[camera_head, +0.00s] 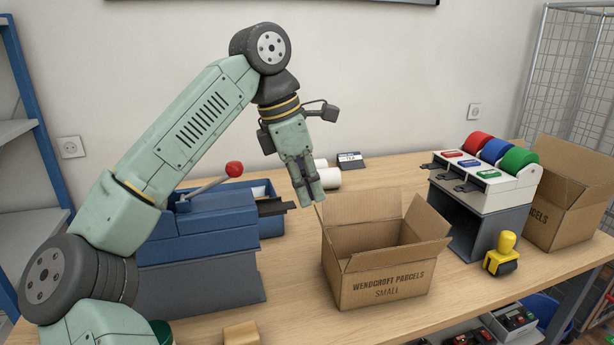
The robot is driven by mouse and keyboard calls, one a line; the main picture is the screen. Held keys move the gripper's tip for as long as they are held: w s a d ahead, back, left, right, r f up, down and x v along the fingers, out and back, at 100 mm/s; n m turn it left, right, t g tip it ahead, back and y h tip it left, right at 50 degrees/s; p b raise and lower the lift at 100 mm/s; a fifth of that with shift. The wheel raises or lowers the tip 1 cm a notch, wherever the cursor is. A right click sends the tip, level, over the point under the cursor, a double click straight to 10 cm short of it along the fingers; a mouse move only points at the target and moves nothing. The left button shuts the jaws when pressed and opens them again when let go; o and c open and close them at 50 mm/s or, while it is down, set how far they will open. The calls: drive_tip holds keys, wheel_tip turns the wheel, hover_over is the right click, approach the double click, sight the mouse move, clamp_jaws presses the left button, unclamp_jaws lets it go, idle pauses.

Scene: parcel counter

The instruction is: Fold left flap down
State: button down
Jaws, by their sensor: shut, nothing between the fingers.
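The cardboard box (384,286) marked "WENDCROFT PARCELS SMALL" stands upright on the counter, its top open. Its left flap (331,247) looks tipped up along the left edge. The back flap (362,206) stands upright, the right flap (424,222) sticks up, and the front flap (397,256) leans outward. The inside is only partly visible and looks empty. My gripper (311,194) is shut and empty, pointing down above and to the left of the box, near its back left corner. It looks apart from the flaps.
A blue machine (205,226) with a red-knobbed lever stands left of the box. A label-roll dispenser (487,182), a yellow-handled stamp (501,254) and a second open box (566,205) are to the right. A white roll (328,178) lies behind.

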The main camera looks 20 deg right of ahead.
wheel_tip(320, 180, down, 8)
drive_tip(key=f+b, duration=0.1)
drive_tip(key=b, duration=0.1)
drive_tip(key=d+f, duration=0.2)
drive_tip(key=d, duration=0.7)
drive_tip(key=shift+s+d+f, duration=0.25)
drive_tip(key=shift+s, duration=0.15)
drive_tip(key=shift+f+b, duration=0.3)
drive_tip(key=shift+b, duration=0.05)
drive_tip(key=shift+r, duration=0.15)
wheel_tip(320, 180, up, 9)
drive_tip(key=p, duration=0.2)
drive_tip(key=shift+p, duration=0.3)
